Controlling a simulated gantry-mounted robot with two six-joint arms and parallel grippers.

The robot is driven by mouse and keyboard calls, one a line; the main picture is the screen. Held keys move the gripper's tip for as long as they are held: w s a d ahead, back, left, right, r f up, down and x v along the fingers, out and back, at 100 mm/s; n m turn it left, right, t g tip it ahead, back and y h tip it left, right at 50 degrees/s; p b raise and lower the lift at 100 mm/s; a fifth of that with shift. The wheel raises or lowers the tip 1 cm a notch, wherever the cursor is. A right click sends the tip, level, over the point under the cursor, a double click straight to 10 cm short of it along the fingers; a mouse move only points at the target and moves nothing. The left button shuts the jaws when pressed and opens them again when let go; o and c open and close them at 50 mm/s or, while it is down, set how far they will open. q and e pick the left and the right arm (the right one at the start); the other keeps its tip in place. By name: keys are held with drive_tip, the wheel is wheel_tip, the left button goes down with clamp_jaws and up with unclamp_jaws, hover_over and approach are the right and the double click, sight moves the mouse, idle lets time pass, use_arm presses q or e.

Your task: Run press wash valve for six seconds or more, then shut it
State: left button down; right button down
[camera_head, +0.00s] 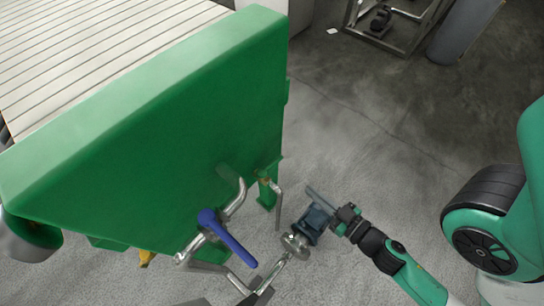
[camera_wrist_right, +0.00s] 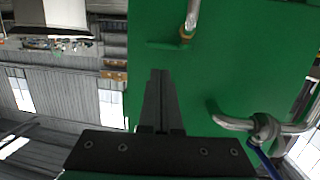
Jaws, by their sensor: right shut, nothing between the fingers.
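The green press (camera_head: 150,130) fills the left of the head view. A bent metal pipe (camera_head: 238,200) runs along its near end and carries a valve with a blue lever (camera_head: 228,238). The lever lies crosswise to the pipe and slants down to the right. In the right wrist view, the valve (camera_wrist_right: 265,128) is at the lower right, with part of the blue lever (camera_wrist_right: 264,160) below it. My right gripper (camera_head: 312,191) is shut and empty, to the right of the lever and apart from it. Its closed fingers (camera_wrist_right: 158,75) point at the green panel. My left gripper does not show.
A second thin pipe (camera_head: 278,200) hangs from the press corner, and a pipe also shows in the wrist view (camera_wrist_right: 191,16). The concrete floor to the right is mostly open.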

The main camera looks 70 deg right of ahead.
drive_tip(key=p, duration=0.2)
approach(273, 164)
drive_tip(key=d+p+x, duration=0.1)
drive_tip(key=x, duration=0.5)
drive_tip(key=shift+f+p, duration=0.35)
drive_tip(key=shift+d, duration=0.15)
